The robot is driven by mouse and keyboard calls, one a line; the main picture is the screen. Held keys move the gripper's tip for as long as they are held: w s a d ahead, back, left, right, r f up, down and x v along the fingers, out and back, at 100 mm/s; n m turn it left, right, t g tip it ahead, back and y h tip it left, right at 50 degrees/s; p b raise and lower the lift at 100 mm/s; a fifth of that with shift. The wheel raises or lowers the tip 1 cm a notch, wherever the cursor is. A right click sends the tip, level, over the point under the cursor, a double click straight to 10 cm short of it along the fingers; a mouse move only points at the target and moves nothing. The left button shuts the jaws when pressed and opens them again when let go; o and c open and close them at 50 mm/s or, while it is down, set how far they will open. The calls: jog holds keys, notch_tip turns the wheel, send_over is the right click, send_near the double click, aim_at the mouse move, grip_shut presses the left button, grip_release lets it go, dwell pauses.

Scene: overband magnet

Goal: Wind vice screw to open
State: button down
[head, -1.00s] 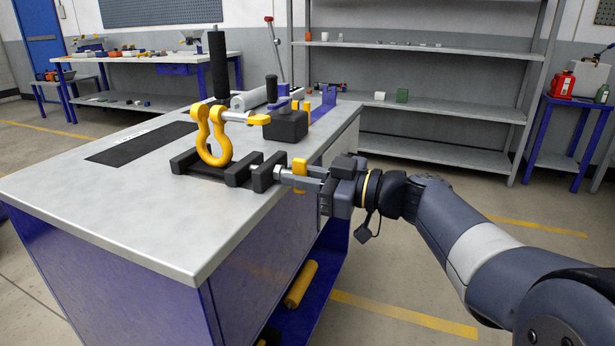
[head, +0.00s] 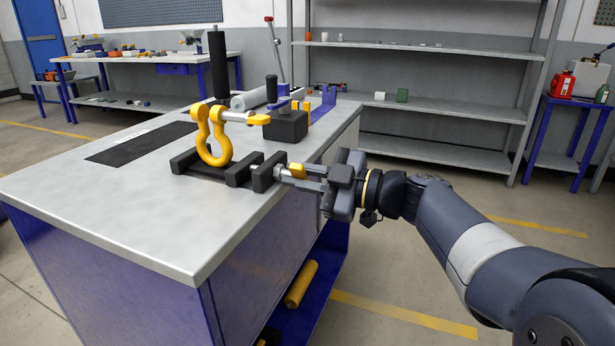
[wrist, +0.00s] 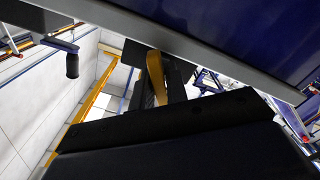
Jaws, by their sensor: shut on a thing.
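The dark vice (head: 210,172) lies on the bench top near its right edge, with a yellow shackle (head: 204,140) standing upright at its jaws. A short bright screw (head: 284,173) comes out of the vice's right end towards my gripper and carries a yellow handle (head: 297,171). My gripper (head: 303,178) reaches in from the right, level with the screw, and is shut on the yellow handle. The handle also shows between the dark fingers in the wrist view (wrist: 156,75). The fingers hide part of the handle.
The grey bench top (head: 120,205) is clear in front of the vice. A black block with a lever (head: 286,125) stands behind it. A yellow cylinder (head: 300,284) lies on the lower shelf below my gripper. Open floor lies to the right.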

jog(key=n, duration=0.4)
jog(key=shift+n, duration=0.4)
jog(key=c, duration=1.3)
grip_release()
jog(key=p+v, duration=0.1)
jog(key=v, duration=0.9)
jog(key=shift+s+d+p, duration=0.15)
jog(key=shift+d+p, duration=0.2)
jog(key=shift+d, duration=0.05)
